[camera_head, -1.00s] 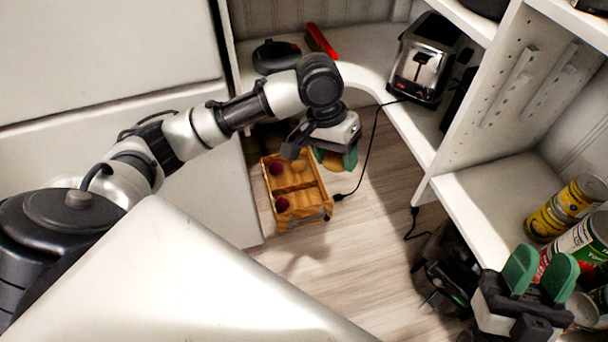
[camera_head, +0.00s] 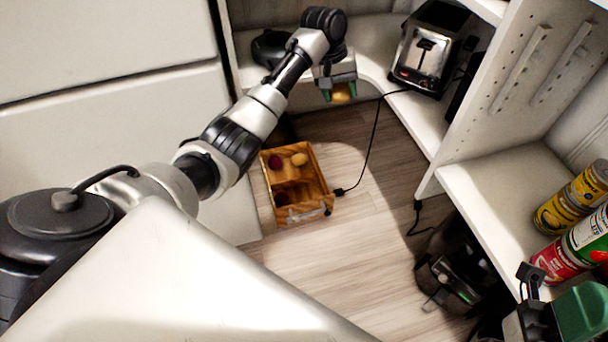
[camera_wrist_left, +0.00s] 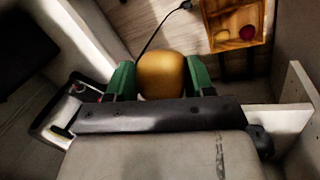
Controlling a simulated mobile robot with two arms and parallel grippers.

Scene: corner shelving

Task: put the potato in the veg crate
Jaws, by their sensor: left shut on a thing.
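My left gripper (camera_head: 338,92) is shut on a yellow-brown potato (camera_head: 342,94), held near the curved front edge of the shelf. In the left wrist view the potato (camera_wrist_left: 160,75) sits between both green fingers (camera_wrist_left: 160,80). The wooden veg crate (camera_head: 327,196) stands on the floor, below and left of the gripper in the head view, apart from it. A divider splits it; its back part holds a dark red item (camera_head: 275,162) and a yellowish one (camera_head: 299,160). Its front part is in shadow. My right gripper (camera_head: 555,312) is partly cut off at the lower right.
A toaster (camera_head: 428,55) stands on the shelf (camera_head: 375,50), and its black cord (camera_head: 370,150) hangs to the floor beside the crate. Cans (camera_head: 572,200) stand on the right shelf. A dark appliance (camera_head: 450,275) stands below it. The floor (camera_head: 370,210) right of the crate is clear.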

